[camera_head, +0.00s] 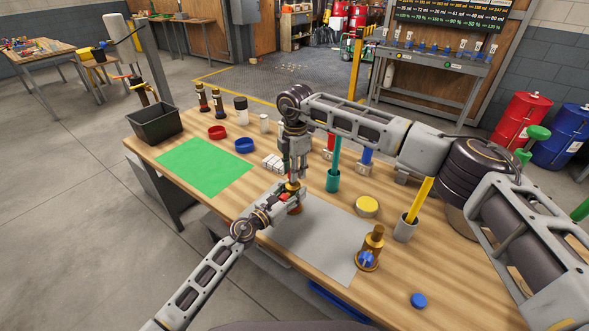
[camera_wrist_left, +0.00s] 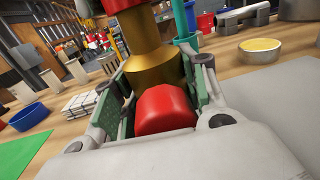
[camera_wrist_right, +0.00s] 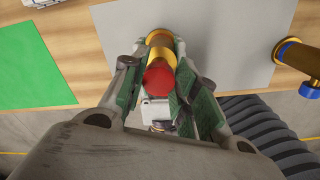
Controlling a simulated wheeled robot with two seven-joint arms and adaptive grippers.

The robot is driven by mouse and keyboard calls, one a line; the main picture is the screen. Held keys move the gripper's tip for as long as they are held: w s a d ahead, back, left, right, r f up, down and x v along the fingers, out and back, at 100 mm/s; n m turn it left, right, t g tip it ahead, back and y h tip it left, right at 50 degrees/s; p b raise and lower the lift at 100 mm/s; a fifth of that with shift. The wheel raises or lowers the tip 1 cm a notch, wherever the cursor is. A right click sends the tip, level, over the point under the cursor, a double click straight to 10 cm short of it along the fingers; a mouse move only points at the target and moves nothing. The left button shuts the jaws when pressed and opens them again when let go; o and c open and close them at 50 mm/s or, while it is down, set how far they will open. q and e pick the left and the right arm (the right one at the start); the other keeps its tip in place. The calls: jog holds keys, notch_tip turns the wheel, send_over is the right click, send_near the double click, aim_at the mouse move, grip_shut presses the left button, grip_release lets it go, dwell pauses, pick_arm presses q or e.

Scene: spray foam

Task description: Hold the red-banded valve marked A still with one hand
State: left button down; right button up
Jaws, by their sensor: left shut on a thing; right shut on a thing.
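The red-banded valve (camera_head: 296,208) stands on the grey mat (camera_head: 318,240), a gold-brown body with red parts. In the left wrist view its gold body (camera_wrist_left: 152,62) and a red rounded part (camera_wrist_left: 164,108) show. My left gripper (camera_head: 283,198) comes from the front left, shut on the red part low on the valve. My right gripper (camera_head: 295,180) points down from above, shut on the upper valve. The right wrist view shows a red round end (camera_wrist_right: 158,78) between its fingers. The letter A is not visible; the fingers hide much of the valve.
A blue-banded valve (camera_head: 370,245) stands on the mat's right side. A yellow-topped tin (camera_head: 367,206), a grey cup (camera_head: 405,229) and a teal cup (camera_head: 333,180) stand to the right. A green mat (camera_head: 205,166) and black bin (camera_head: 155,124) lie left.

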jog(key=m, duration=0.7)
jog(key=shift+s, duration=0.15)
jog(key=shift+o, duration=0.2)
jog(key=m, duration=0.3)
jog(key=shift+s+a, duration=0.2)
jog(key=shift+a, duration=0.15)
jog(key=shift+m, duration=0.7)
jog(key=shift+d+m, duration=0.2)
jog(key=shift+m, duration=0.2)
jog(key=shift+c, duration=0.2)
jog(key=o, duration=0.7)
jog(key=shift+d, duration=0.1)
